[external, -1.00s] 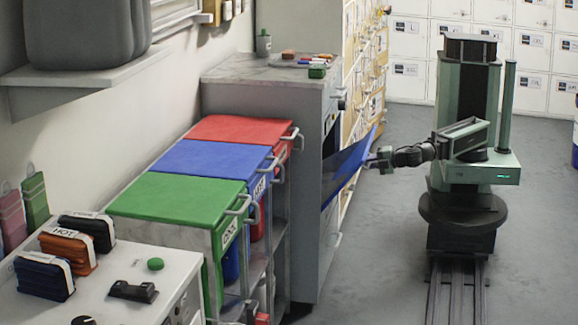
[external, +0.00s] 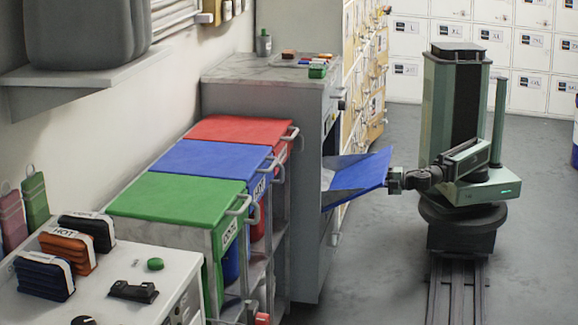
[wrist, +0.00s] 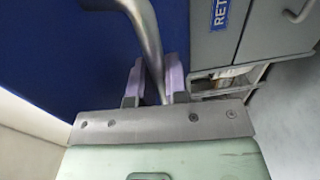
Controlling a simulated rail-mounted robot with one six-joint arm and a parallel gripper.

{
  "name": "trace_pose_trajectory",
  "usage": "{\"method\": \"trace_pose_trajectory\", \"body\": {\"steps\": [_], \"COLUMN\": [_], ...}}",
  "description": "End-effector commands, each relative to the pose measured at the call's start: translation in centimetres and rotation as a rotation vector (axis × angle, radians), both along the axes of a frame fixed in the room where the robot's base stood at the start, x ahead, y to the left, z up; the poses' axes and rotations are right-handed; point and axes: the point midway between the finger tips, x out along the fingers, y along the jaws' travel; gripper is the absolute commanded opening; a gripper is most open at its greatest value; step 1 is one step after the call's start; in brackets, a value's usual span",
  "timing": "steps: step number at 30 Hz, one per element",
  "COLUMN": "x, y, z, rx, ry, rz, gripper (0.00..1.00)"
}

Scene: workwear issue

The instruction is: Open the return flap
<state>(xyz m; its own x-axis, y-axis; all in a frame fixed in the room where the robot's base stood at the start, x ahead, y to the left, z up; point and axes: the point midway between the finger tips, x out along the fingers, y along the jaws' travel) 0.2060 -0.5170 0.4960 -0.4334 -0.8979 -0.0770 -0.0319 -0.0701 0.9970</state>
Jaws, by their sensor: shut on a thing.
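The return flap (external: 368,172) is a blue panel on the front of the grey cabinet (external: 265,95). It is tilted outward and down, with a dark opening behind it. My gripper (external: 393,181) is at the flap's outer edge. In the wrist view, the purple-padded fingers of my gripper (wrist: 156,80) are shut around the grey bar handle (wrist: 148,32) in front of the blue flap face (wrist: 65,50). The handle is too small to make out in the external view.
Bins with green (external: 180,200), blue (external: 215,160) and red (external: 240,130) lids stand beside the cabinet. The floor around my rail is clear.

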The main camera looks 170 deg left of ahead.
Motion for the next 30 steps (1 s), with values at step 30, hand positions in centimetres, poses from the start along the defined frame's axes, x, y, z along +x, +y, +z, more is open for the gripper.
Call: {"method": "trace_pose_trajectory", "body": {"steps": [30], "x": [0.3], "y": [2.5], "z": [0.3], "rx": [0.0], "ry": [0.0], "rz": [-0.023], "gripper": [0.39]}}
